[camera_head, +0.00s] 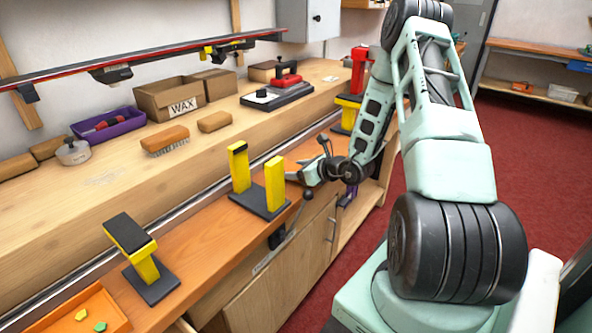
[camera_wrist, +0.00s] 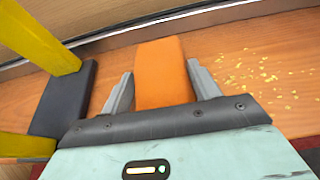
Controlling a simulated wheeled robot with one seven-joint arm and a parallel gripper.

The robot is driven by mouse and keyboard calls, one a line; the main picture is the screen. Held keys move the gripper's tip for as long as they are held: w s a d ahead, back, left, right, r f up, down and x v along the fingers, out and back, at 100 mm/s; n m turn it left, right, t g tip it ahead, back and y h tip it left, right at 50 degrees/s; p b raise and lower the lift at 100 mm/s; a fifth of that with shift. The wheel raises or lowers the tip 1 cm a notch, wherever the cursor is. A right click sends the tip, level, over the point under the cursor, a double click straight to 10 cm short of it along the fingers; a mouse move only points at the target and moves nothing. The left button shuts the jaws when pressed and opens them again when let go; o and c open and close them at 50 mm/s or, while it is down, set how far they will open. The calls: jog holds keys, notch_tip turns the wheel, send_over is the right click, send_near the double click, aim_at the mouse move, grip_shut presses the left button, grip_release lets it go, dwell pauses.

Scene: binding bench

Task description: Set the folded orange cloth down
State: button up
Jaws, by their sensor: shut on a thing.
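The folded orange cloth (camera_wrist: 163,66) is a flat, smooth block between the two grey fingers of my gripper (camera_wrist: 160,76) in the wrist view. The fingers are closed on its sides, and its far end reaches beyond them. It is over the orange-brown wooden ledge (camera_wrist: 205,45); I cannot tell whether it touches the wood. In the head view my gripper (camera_head: 308,173) is low over the ledge, just right of a yellow two-post stand (camera_head: 275,186). The cloth cannot be made out there.
The stand's dark base (camera_wrist: 62,100) is close left of my gripper. Yellow flakes (camera_wrist: 250,75) lie on the ledge to the right. Another yellow stand (camera_head: 140,258) and an orange tray (camera_head: 98,310) are nearer. The higher bench holds a brush (camera_head: 165,140) and a WAX box (camera_head: 170,100).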

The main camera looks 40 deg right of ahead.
jog(key=shift+f, duration=0.1)
jog(key=o, duration=1)
jog(key=shift+c, duration=0.2)
